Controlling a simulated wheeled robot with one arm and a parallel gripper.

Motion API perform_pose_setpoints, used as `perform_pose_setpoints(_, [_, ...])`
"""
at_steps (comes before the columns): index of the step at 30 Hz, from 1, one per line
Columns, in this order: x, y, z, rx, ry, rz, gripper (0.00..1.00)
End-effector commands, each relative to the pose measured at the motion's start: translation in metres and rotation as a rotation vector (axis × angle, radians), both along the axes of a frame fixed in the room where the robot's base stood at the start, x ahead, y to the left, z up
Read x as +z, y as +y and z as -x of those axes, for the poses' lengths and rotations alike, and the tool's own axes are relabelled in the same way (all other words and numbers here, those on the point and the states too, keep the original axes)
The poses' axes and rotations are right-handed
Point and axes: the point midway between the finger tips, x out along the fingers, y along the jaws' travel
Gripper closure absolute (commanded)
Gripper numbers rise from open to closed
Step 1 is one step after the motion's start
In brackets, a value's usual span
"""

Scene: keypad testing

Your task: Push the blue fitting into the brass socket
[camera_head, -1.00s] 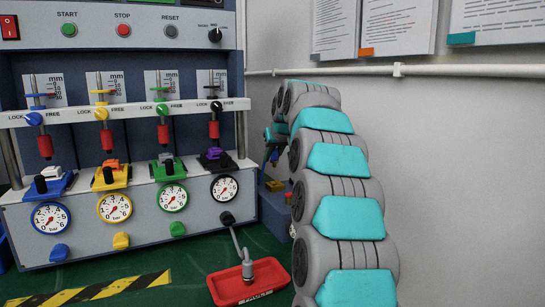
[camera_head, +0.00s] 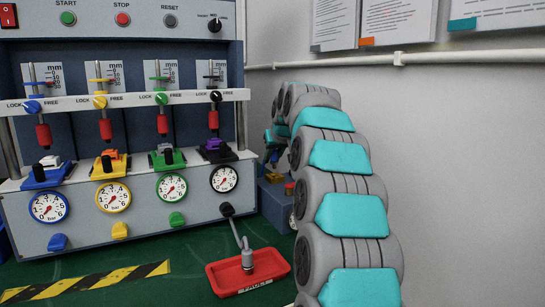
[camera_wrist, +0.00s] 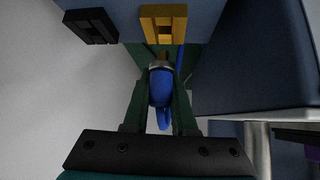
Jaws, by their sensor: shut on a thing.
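In the wrist view, my gripper (camera_wrist: 160,82) is shut on the blue fitting (camera_wrist: 160,90), which lies between its two dark green fingers. A pale ring is at the fitting's far end. A small brass-coloured piece (camera_wrist: 163,56) shows just beyond that ring; I take it for the brass socket, and cannot tell whether they touch. A yellow block (camera_wrist: 163,20) stands beyond it, on a blue-grey surface.
A black block (camera_wrist: 92,25) sits left of the yellow one. The blue-grey machine (camera_head: 120,205) with gauges and levers stands close on the left. A red tray (camera_head: 225,280) lies in front. A wall and white pipe (camera_head: 440,58) are at the right.

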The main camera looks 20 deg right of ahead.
Motion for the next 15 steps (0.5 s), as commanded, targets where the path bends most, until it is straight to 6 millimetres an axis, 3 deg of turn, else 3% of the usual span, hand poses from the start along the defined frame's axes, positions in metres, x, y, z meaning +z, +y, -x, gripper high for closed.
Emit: perform_pose_setpoints(15, [-0.02, 0.0, 0.0, 0.0, -0.001, 0.0, 1.0])
